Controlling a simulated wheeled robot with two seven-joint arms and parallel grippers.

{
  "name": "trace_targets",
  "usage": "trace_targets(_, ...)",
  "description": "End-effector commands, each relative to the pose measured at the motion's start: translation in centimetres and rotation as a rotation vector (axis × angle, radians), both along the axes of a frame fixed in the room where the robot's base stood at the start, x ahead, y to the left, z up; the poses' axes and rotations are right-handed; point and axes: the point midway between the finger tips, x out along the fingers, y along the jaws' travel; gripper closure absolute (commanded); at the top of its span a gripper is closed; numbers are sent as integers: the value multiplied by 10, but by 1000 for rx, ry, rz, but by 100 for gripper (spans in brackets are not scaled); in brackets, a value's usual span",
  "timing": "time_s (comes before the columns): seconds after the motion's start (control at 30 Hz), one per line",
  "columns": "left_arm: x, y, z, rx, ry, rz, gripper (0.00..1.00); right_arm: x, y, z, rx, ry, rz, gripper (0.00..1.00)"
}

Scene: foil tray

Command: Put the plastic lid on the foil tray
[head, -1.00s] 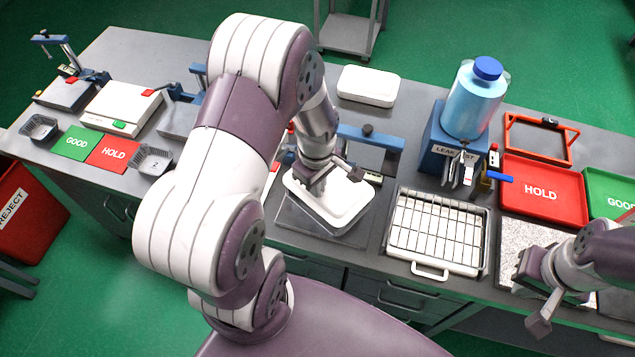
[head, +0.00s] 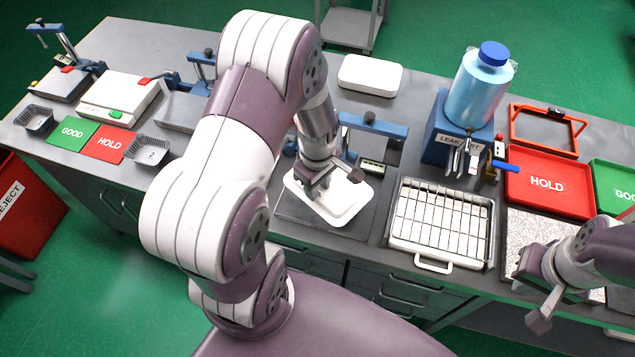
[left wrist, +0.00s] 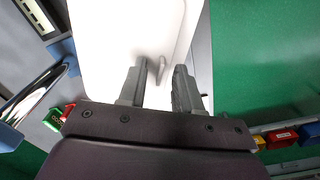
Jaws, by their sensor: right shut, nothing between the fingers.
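A white rounded rectangular piece, apparently the plastic lid (head: 346,211), lies over the dark plate at the blue-framed station. It fills much of the left wrist view (left wrist: 110,45), where a small upright tab (left wrist: 160,68) shows between my fingers. My left gripper (head: 332,184) is right above it, fingers apart; I cannot tell whether they touch the tab. The fingers also show in the left wrist view (left wrist: 158,88). I cannot make out a foil tray under the white piece. My right gripper (head: 530,292) is shut and empty near the speckled slab at the right.
A second white rounded piece (head: 371,75) lies at the back. A wire rack (head: 440,222) stands to the right, with the leak-test unit (head: 450,140) and a red HOLD tray (head: 547,205) beyond.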

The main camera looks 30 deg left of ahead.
Motion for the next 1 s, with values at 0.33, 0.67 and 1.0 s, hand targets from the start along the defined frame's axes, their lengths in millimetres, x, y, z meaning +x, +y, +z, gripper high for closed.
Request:
trace_targets(0.33, 2, 0, 63, 2, -8, 0, 66, 0, 0, -7, 0, 0, 0, 100)
trace_targets(0.67, 0, -1, 123, 1, -1, 0, 66, 0, 0, -11, 0, 0, 0, 100)
trace_targets(1.0, 0, -1, 127, 1, 0, 0, 66, 0, 0, -11, 0, 0, 0, 100)
